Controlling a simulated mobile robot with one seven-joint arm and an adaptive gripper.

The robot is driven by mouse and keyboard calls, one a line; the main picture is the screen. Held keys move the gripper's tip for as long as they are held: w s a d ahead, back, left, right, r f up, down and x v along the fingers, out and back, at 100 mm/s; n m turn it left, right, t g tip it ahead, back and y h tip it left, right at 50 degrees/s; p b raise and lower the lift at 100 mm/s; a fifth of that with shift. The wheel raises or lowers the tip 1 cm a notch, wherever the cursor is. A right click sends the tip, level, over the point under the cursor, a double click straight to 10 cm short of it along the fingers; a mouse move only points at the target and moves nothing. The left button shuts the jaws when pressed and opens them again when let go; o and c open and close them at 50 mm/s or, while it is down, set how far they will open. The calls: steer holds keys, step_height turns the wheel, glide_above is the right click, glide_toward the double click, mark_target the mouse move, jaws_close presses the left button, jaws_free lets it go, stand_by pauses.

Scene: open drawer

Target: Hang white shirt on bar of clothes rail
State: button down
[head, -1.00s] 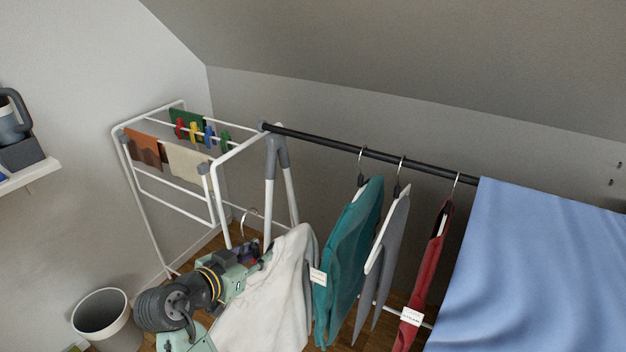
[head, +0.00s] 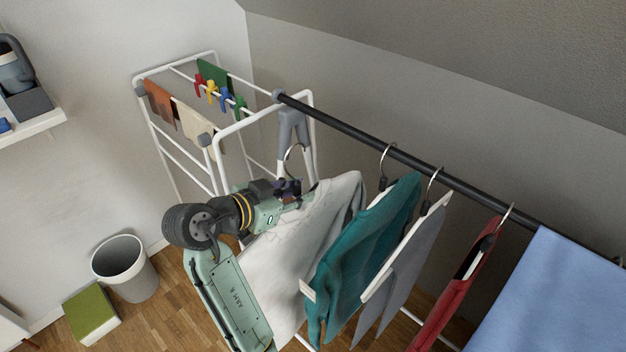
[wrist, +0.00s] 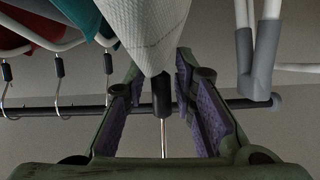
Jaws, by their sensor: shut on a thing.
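The white shirt (head: 300,245) hangs from a hanger, left of the teal shirt. My gripper (head: 288,190) is shut on the hanger's dark neck, just under its metal hook (head: 291,156). In the head view the hook shows below the black bar (head: 375,143) near its left end, in front of the rail's grey-topped leg. In the wrist view, which is upside down, my gripper (wrist: 162,92) has its fingers either side of the neck, with the white shirt (wrist: 150,30) beyond. The hook is seen edge-on there; I cannot tell its gap to the bar (wrist: 60,109).
The teal shirt (head: 365,240), grey garment (head: 405,270) and red garment (head: 455,300) hang on the bar, with blue cloth (head: 560,295) at right. A drying rack (head: 180,90) stands behind left. A bin (head: 125,275) and green box (head: 92,310) are on the floor. The bar's left end is free.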

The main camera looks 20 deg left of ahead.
glide_above(344, 176)
steer(key=shift+s+r+b, duration=0.15)
steer(key=shift+s+b, duration=0.05)
steer(key=shift+b, duration=0.1)
steer(key=shift+w+d+f, duration=0.1)
steer(key=shift+w+f, duration=0.05)
steer(key=shift+f, duration=0.15)
steer(key=shift+f+b, duration=0.95)
stand_by(0.4)
stand_by(0.4)
